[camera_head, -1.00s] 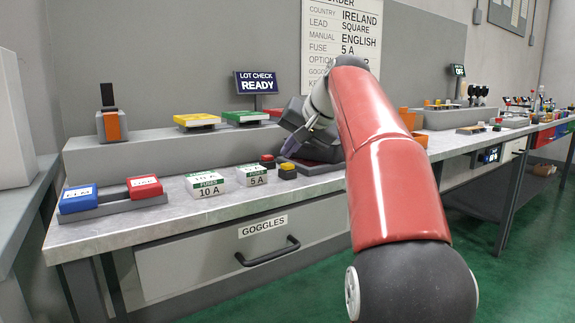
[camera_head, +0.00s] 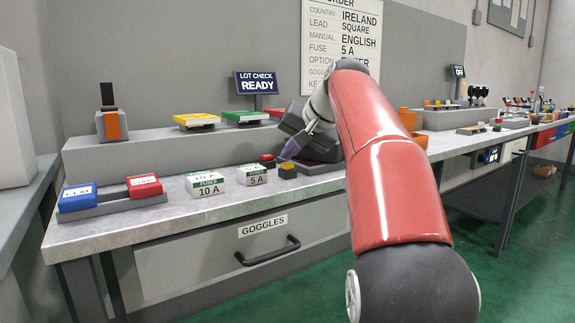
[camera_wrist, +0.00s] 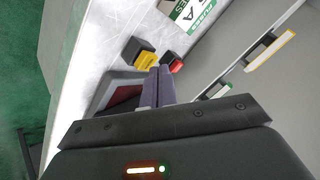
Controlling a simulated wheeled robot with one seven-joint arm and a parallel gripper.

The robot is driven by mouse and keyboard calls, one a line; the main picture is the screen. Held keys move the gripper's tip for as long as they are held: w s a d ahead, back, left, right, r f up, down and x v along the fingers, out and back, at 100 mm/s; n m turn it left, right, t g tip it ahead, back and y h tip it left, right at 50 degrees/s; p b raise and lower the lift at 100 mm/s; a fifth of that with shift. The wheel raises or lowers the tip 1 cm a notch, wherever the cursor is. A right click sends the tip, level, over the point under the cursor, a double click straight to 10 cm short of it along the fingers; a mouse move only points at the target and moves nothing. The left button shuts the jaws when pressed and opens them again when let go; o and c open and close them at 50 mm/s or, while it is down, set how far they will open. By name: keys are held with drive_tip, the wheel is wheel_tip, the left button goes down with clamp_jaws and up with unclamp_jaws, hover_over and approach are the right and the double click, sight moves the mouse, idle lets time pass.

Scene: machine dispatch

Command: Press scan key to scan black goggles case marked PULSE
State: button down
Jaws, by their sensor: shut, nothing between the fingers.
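My gripper (camera_head: 289,149) is shut and empty, tilted down above the bench near two small push keys. A yellow key (camera_head: 287,168) on a dark base stands just below the fingertips in the head view. A red key (camera_head: 267,158) stands behind and left of it. In the wrist view the closed fingertips (camera_wrist: 160,74) appear close to both the yellow key (camera_wrist: 146,59) and the red key (camera_wrist: 175,64); I cannot tell contact. No label on either key is readable. A dark stand with a dark red face (camera_head: 322,152) is partly behind my gripper. I see no case marked PULSE.
A display (camera_head: 256,82) reads LOT CHECK READY. White fuse boxes marked 10 A (camera_head: 205,184) and 5 A (camera_head: 252,174) stand left of the keys. Blue (camera_head: 77,197) and red (camera_head: 144,186) boxes sit further left. The drawer marked GOGGLES (camera_head: 225,250) is shut below.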

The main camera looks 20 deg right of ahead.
sight(290, 165)
drive_tip(key=shift+f+b, duration=0.35)
drive_tip(key=shift+f, duration=0.15)
idle(0.7)
drive_tip(key=shift+r, duration=0.1)
drive_tip(key=shift+r+p, duration=0.8)
drive_tip(key=shift+p, duration=0.25)
drive_tip(key=shift+r, duration=0.15)
wheel_tip(290, 165, up, 3)
drive_tip(key=p, duration=0.3)
drive_tip(key=shift+r+p, duration=0.55)
drive_tip(key=shift+r, duration=0.35)
